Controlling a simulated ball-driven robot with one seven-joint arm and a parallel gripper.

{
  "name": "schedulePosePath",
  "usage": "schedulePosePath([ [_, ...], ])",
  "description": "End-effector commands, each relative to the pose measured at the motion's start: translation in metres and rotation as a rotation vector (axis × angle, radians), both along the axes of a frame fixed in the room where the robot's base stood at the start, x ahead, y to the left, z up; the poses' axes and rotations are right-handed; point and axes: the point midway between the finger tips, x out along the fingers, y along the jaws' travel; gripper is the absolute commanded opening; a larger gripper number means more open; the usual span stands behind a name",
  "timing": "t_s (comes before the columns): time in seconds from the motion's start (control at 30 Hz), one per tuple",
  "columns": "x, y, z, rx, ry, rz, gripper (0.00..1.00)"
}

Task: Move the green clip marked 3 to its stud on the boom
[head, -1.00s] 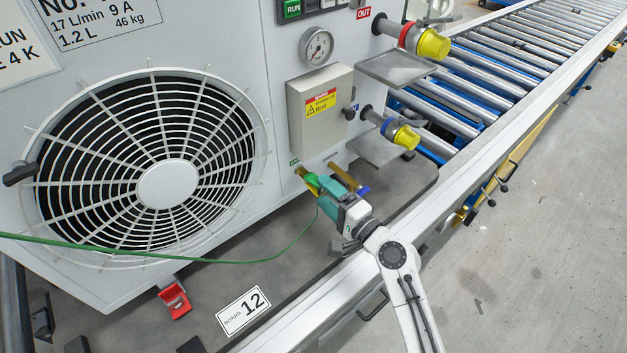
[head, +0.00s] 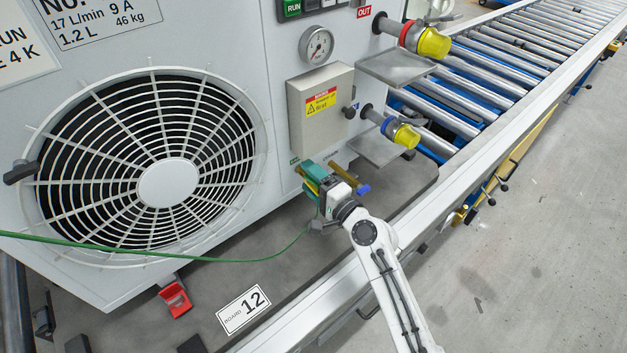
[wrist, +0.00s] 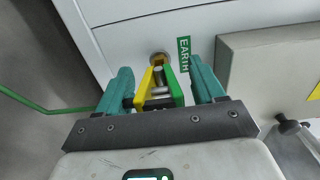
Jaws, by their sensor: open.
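The green-and-yellow clip (wrist: 176,90) shows in the wrist view, its jaws at the brass earth stud (wrist: 160,58) under the EARTH label. Its mark 3 cannot be read here. My gripper (wrist: 160,70) is open, with one teal finger on each side of the clip and a visible gap on both sides. In the head view my gripper (head: 313,179) is at the lower right corner of the machine's front and mostly hides the clip. The green lead (head: 200,259) runs from there to the left edge. No boom stud can be made out.
A brass bar (head: 341,172) and a blue clip (head: 363,190) are just right of my gripper. A grey box (head: 318,110) hangs above, with yellow-capped ports (head: 405,136) to its right.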

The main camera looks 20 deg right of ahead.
Motion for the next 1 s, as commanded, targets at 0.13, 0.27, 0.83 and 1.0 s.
schedulePosePath([
  [0.13,-0.0002,-0.0002,-0.0001,0.000,0.000,0.000,0.68],
  [0.27,-0.0002,0.0002,0.0003,0.000,0.000,0.000,0.68],
  [0.83,-0.0002,-0.0002,0.0003,-0.001,0.000,0.000,0.68],
  [1.0,-0.0002,-0.0002,0.0003,0.000,0.000,0.000,0.59],
])
